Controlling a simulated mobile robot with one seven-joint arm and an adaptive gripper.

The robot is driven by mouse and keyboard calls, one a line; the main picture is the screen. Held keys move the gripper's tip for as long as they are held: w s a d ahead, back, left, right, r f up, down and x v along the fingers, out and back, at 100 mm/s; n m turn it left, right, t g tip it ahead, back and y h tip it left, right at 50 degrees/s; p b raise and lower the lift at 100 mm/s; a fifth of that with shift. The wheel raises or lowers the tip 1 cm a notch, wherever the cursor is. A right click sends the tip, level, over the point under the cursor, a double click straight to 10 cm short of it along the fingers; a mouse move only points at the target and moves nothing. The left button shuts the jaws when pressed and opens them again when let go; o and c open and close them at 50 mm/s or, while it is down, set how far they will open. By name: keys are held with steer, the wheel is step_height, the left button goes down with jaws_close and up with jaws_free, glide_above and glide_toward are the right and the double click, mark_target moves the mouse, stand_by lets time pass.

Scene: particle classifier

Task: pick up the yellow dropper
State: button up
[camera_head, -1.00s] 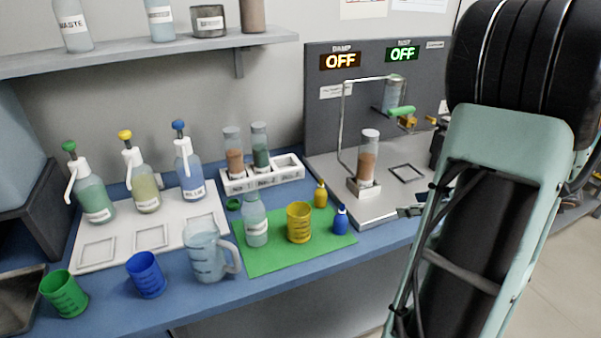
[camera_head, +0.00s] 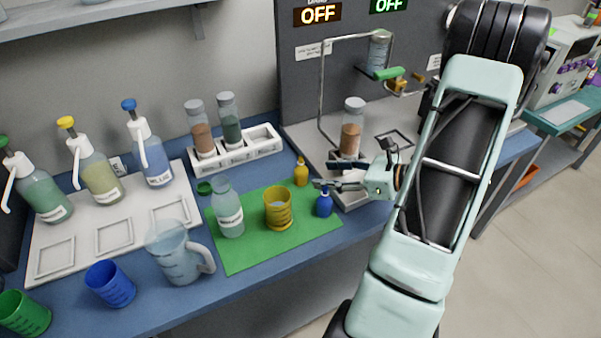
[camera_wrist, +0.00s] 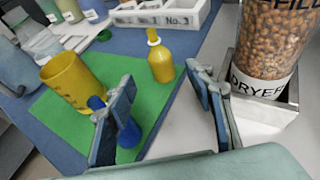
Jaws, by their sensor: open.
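The yellow dropper (camera_head: 301,172) is a small bottle standing upright at the back right corner of the green mat (camera_head: 236,258). In the wrist view the yellow dropper (camera_wrist: 160,58) stands beyond the fingers, between them in the picture and apart from them. My gripper (camera_head: 318,184) is open and empty, just right of and in front of the yellow dropper. In the wrist view my gripper (camera_wrist: 165,100) shows two spread fingers. The blue dropper (camera_head: 324,204) stands close by, and in the wrist view the left finger partly hides the blue dropper (camera_wrist: 128,138).
A yellow beaker (camera_head: 278,210) and a clear bottle (camera_head: 229,210) stand on the mat. The column labelled DRYER (camera_wrist: 268,45) is close to the right finger. A white rack (camera_head: 262,144) lies behind. A jug (camera_head: 172,255) stands at the front left.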

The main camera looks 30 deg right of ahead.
mark_target(307, 172)
steer(key=x, duration=0.7)
steer(key=shift+w+a+f, duration=0.1)
steer(key=shift+w+f, duration=0.05)
steer(key=shift+w, duration=0.1)
steer(key=shift+c, duration=0.5)
steer(key=c, duration=1.1)
steer(key=shift+c, duration=0.2)
steer(key=shift+r, duration=0.2)
